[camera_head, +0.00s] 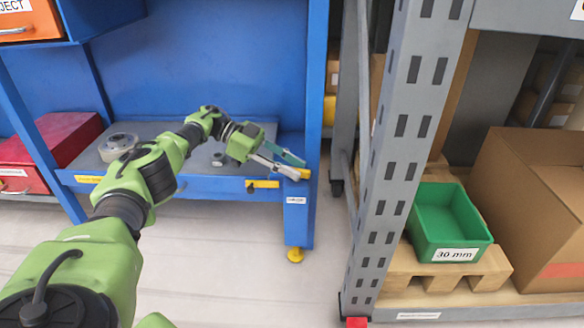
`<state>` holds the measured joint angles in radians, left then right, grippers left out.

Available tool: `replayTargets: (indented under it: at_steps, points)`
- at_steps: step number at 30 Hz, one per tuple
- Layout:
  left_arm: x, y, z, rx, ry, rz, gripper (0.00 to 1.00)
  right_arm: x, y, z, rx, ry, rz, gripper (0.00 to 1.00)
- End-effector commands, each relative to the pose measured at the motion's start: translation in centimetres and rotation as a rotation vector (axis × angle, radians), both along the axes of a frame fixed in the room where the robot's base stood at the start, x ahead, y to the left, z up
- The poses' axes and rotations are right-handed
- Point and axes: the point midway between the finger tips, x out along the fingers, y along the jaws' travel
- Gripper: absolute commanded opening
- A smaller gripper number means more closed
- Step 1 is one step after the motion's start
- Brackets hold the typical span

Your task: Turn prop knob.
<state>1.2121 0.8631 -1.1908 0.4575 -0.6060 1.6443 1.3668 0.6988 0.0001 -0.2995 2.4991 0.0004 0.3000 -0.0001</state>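My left arm reaches in from the lower left, over the grey shelf (190,180) of the blue workbench. Its gripper (300,169) is at the shelf's right front corner, by the blue post (313,120). Its two fingers, one teal and one grey, are apart with nothing visible between them. A small dark knob-like part (250,188) sits on the shelf's front edge beside a yellow label, below and left of the fingers. A small grey round piece (218,159) lies on the shelf behind the arm. I cannot tell which is the prop knob. My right gripper is not in view.
A grey ring-shaped part (118,147) and a red box (62,140) are on the left. A perforated grey rack upright (405,120) stands right of the bench. Beyond it are a green bin (440,222) marked 30 mm and a cardboard box (530,200). The floor in front is clear.

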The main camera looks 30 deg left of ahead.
Motion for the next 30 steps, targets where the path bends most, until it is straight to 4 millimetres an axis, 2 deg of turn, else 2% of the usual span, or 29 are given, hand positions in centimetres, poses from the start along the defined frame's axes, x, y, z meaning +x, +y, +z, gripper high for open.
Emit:
replayTargets:
  at_steps: [12,15,21,30]
  points:
    - [0.0,0.0,7.4,0.0,-0.005,-0.001,0.26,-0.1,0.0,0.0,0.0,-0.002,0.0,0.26]
    - [0.0,0.0,8.6,0.001,-0.002,-0.002,0.26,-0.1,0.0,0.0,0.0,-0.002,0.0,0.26]
    - [0.0,-0.1,9.6,0.0,0.001,-0.002,0.26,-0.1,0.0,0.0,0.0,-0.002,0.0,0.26]
    - [0.0,-0.1,9.6,0.0,0.001,-0.002,0.26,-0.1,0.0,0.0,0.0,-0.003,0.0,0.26]
